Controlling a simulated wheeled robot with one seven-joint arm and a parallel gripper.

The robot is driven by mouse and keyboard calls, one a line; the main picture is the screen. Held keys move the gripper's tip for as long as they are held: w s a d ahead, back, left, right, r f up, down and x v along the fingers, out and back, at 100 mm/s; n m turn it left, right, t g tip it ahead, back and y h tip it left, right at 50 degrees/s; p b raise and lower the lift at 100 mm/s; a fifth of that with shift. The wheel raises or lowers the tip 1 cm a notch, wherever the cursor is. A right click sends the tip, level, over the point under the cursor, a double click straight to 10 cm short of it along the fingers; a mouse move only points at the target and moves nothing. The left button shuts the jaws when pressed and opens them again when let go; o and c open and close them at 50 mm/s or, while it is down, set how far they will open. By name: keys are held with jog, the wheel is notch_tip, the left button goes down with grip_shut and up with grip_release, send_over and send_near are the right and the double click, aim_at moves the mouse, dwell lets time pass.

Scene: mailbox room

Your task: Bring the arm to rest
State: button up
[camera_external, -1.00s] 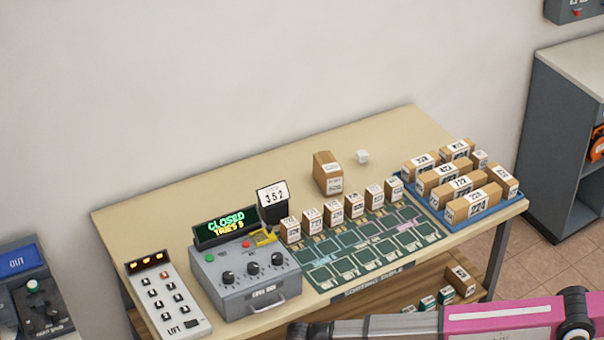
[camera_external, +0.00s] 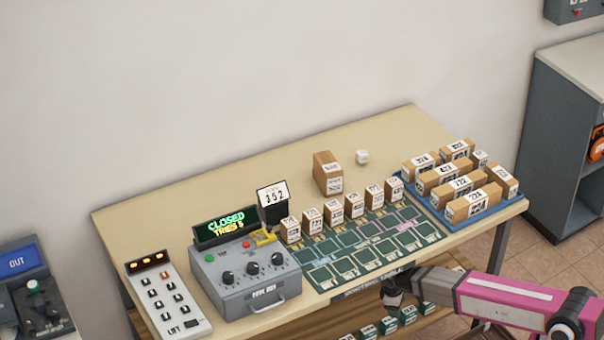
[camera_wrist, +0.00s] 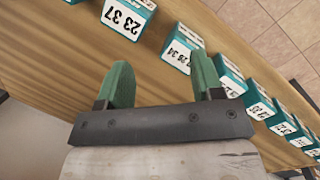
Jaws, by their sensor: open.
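My arm (camera_external: 510,300) shows at the lower right of the external view, pink and grey, in front of the table's front edge. Its dark wrist end (camera_external: 396,290) hangs by that edge, near the lower shelf; the fingertips cannot be made out there. In the wrist view my gripper (camera_wrist: 160,85) has two green fingers wide apart with nothing between them. Beneath it is the wooden shelf (camera_wrist: 60,50) with a row of teal-and-white numbered boxes (camera_wrist: 181,48). One box lies just past the fingertips, apart from them as far as I can tell.
The table (camera_external: 150,215) holds a grey console (camera_external: 245,280) reading CLOSED, a keypad (camera_external: 168,300), a green mat (camera_external: 350,258) with several small boxes behind it, and a blue tray (camera_external: 465,225) of cartons. A grey cabinet (camera_external: 555,150) stands at the right.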

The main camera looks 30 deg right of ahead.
jog(key=s+d+r+m+y, duration=0.1)
jog(key=d+m, duration=0.3)
jog(key=d, duration=0.5)
jog(key=s+d+r+m+y, duration=0.1)
jog(key=s+d+m, duration=0.3)
jog(key=d, duration=0.4)
jog(key=shift+s+d+r+y, duration=0.3)
jog(key=shift+d+r, duration=0.05)
jog(key=shift+r, duration=0.15)
dwell(1.1)
